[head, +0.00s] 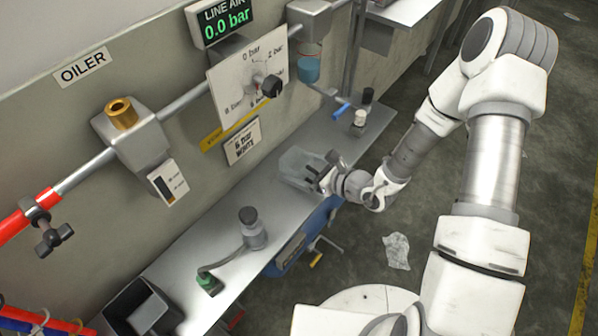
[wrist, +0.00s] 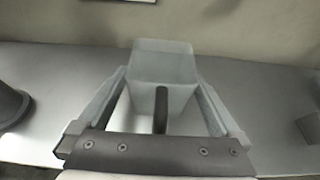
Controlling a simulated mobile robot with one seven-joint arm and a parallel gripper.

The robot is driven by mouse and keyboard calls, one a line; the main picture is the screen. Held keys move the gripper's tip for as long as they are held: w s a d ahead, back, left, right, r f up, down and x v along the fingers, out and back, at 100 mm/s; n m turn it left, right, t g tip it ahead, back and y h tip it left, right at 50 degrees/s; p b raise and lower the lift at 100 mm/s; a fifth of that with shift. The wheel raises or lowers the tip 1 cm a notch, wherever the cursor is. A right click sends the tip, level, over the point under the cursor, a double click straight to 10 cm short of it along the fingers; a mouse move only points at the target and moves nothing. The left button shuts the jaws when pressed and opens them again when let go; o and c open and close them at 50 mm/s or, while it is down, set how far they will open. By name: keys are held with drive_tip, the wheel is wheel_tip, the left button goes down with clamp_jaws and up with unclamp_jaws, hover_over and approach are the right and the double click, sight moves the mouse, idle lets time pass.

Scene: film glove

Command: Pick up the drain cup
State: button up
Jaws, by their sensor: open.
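The drain cup appears to be the clear, grey-white box-shaped cup (head: 297,166) on the metal shelf in the head view. It also shows in the centre of the wrist view (wrist: 163,60), with a dark bar like a handle (wrist: 161,110) pointing toward me. My gripper (head: 326,172) is at the cup's right side in the head view. In the wrist view my gripper (wrist: 162,84) is open, with one finger on each side of the dark bar. I cannot tell whether the fingers touch the cup. Part of the cup is hidden behind my gripper in the head view.
The metal shelf (head: 195,250) runs along the wall. A grey bottle with a hose (head: 252,232) and a black bin (head: 142,308) stand to the left. Small bottles (head: 360,120) stand beyond the cup. A gauge panel (head: 248,80) hangs above. Crumpled plastic (head: 397,250) lies on the floor.

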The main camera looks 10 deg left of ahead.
drive_tip(key=shift+a, duration=0.15)
drive_tip(key=c, duration=1.2)
